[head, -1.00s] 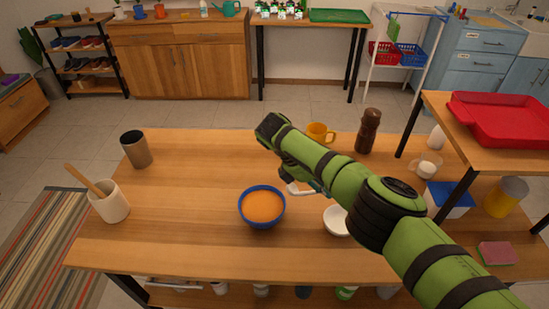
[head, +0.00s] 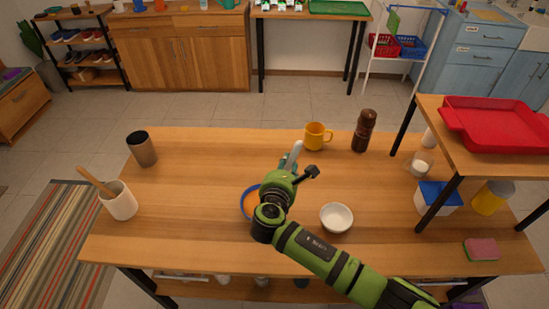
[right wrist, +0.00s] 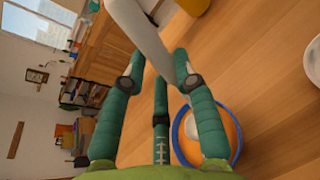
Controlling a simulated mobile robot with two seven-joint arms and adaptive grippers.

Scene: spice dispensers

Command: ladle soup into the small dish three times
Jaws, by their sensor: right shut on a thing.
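The blue bowl (head: 247,205) of orange soup stands on the wooden table, partly hidden behind my right arm in the head view. In the right wrist view the bowl (right wrist: 233,150) shows behind a gripper finger, with a pale patch at the soup that may be part of the ladle. My right gripper (right wrist: 160,82) is shut on the pale grey ladle (right wrist: 138,32); in the head view the ladle's handle (head: 297,152) sticks up beyond the gripper (head: 289,166). The small white dish (head: 336,218) stands right of the bowl and looks empty. My left gripper is out of view.
A yellow mug (head: 317,137) and a brown pepper mill (head: 364,131) stand at the table's back. A dark cup (head: 142,150) and a utensil holder (head: 120,203) stand left. A shelf with a red tray (head: 500,122) rises at right. The table's left middle is clear.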

